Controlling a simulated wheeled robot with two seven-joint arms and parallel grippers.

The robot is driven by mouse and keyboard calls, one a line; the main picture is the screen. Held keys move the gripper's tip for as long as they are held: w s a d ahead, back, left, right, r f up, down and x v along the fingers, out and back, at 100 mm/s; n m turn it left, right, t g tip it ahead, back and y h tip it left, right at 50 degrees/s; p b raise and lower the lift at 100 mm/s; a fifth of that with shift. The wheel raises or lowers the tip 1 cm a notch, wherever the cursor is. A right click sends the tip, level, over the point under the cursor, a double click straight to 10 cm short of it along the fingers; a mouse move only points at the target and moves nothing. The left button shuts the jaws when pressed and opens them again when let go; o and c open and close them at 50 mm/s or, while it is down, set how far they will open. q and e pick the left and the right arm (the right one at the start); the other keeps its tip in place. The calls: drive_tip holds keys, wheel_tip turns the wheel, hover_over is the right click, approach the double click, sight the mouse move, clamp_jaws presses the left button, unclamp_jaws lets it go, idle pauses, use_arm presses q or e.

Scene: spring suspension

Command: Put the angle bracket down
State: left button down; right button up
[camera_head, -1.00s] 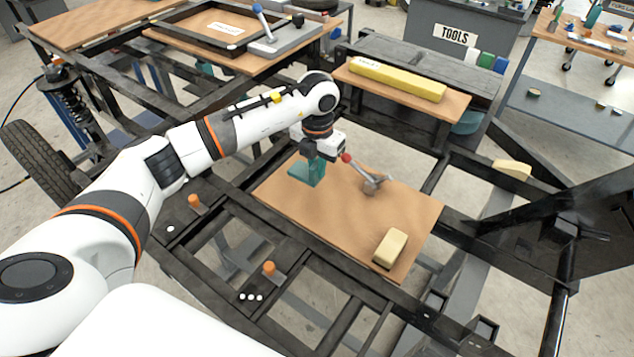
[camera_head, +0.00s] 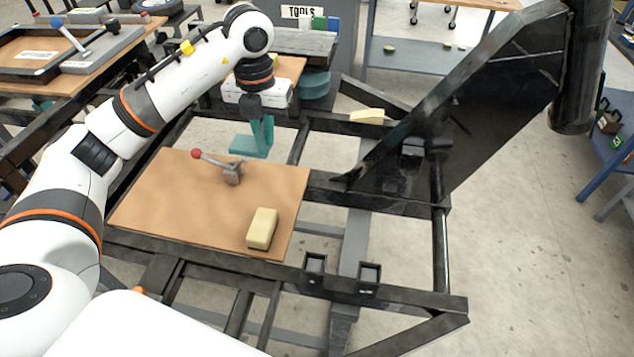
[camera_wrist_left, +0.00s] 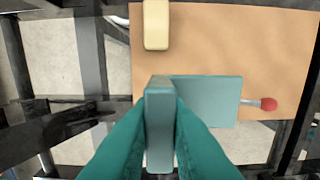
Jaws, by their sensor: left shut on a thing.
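The teal angle bracket (camera_head: 252,145) is an L-shaped piece hanging below my left gripper (camera_head: 258,118) in the head view, near the far right edge of the brown board (camera_head: 165,205). In the left wrist view the bracket (camera_wrist_left: 205,100) sits between the two teal fingers of my left gripper (camera_wrist_left: 160,110), which is shut on it. Its flat flange covers part of the board (camera_wrist_left: 225,45). Whether it touches the board is unclear. My right gripper is out of view.
A red-tipped toggle clamp (camera_head: 232,173) stands on the board near the bracket. A cream block (camera_head: 262,228) lies at the board's near right. Another cream block (camera_head: 367,116) lies on the black frame (camera_head: 385,288). A large black plate (camera_head: 480,100) rises at the right.

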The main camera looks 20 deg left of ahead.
use_arm(q)
drive_tip(key=shift+d+f, duration=0.2)
wheel_tip(320, 180, down, 13)
drive_tip(key=shift+a+p, duration=0.1)
drive_tip(key=shift+p, duration=1.05)
drive_tip(key=shift+w+a, duration=0.15)
drive_tip(key=shift+w, duration=0.35)
drive_tip(key=w, duration=0.1)
drive_tip(key=w+p, duration=0.1)
drive_tip(key=w, duration=0.1)
drive_tip(key=shift+a, duration=0.3)
drive_tip(key=shift+f+p, duration=0.5)
drive_tip(key=shift+p, duration=0.05)
drive_tip(key=shift+f, duration=0.2)
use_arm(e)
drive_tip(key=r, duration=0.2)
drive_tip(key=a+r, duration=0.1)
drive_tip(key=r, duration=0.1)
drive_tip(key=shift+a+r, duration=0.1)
